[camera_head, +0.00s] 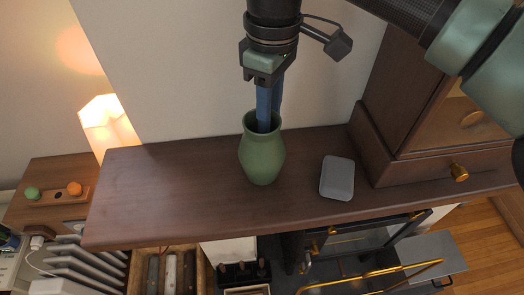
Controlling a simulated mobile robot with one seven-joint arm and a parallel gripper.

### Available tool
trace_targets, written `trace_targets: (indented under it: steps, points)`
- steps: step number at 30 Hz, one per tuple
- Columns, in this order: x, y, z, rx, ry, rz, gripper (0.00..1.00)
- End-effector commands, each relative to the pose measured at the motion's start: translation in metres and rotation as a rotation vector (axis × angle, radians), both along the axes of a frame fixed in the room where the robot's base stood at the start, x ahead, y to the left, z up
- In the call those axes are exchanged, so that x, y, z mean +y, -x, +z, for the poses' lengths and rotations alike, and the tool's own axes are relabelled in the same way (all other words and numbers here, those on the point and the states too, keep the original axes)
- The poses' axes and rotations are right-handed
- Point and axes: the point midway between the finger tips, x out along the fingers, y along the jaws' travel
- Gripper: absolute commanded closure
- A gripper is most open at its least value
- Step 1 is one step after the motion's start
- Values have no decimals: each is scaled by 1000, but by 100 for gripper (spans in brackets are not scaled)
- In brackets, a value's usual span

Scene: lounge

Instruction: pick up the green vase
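The green vase (262,158) stands upright on a dark wooden shelf (180,190), near its middle. My gripper (268,122) points down from above, and its blue fingers reach to the vase's mouth. The lower ends of the fingers are at or inside the rim, so the tips are hidden. I cannot tell whether the fingers touch the vase wall or how far apart they are.
A grey rounded box (337,178) lies on the shelf right of the vase. A dark wooden cabinet (400,130) with a brass knob stands farther right. A lit lamp (108,125) is at left. The shelf left of the vase is clear.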

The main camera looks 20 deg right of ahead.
Motion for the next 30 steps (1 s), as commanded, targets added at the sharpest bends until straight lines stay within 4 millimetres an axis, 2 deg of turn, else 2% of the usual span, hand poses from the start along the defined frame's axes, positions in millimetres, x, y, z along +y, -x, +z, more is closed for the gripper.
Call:
trace_targets:
  steps: [1, 4, 5, 30]
  points:
    - [0, 0, 0, 0, 0, 0, 81]
    - [0, 0, 0, 0, 0, 0, 99]
    - [0, 0, 0, 0, 0, 0, 100]
    - [0, 0, 1, -1, -1, 1, 100]
